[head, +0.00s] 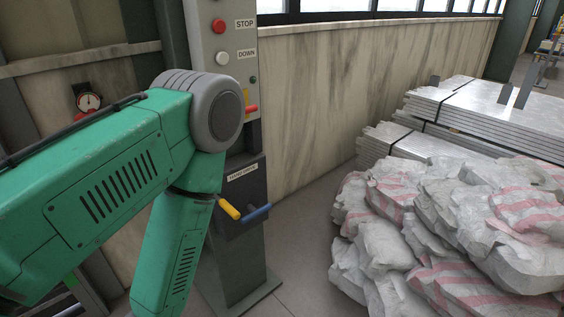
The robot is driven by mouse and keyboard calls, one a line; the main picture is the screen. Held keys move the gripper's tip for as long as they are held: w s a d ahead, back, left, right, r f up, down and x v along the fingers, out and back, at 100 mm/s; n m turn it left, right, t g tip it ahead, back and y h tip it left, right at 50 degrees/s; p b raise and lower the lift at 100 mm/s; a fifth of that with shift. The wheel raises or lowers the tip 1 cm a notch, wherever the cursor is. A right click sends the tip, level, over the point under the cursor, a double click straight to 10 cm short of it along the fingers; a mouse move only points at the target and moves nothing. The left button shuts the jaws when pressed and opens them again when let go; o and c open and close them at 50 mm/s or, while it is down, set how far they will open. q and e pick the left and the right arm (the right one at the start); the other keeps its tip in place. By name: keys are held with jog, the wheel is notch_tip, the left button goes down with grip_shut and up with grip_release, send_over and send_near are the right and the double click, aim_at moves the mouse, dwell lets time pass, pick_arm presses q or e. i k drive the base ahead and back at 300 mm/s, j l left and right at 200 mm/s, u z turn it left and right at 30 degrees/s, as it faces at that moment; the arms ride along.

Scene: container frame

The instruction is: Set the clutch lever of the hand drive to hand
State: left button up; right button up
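The hand drive (258,182) is a dark box low on a grey control column, with a label that seems to read HAND DRIVE. A yellow grip (230,209) and a blue grip (257,213) stick out at its front. A small red-handled lever (250,109) sits above the box, beside a narrow yellow marking. I cannot tell for certain which of these is the clutch lever, nor read its position. My green left arm crosses the left side, bends in front of the column and hides part of it. Both grippers are out of view.
The control column (205,40) carries a red STOP button (218,26) and a white DOWN button (222,58). A round gauge (89,101) is on the left wall. Filled sacks (450,220) and stacked metal sheets (480,110) stand at the right. Some floor is free between column and sacks.

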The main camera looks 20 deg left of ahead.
aim_at(230, 210)
jog(key=u, duration=1.2)
jog(key=i, duration=0.05)
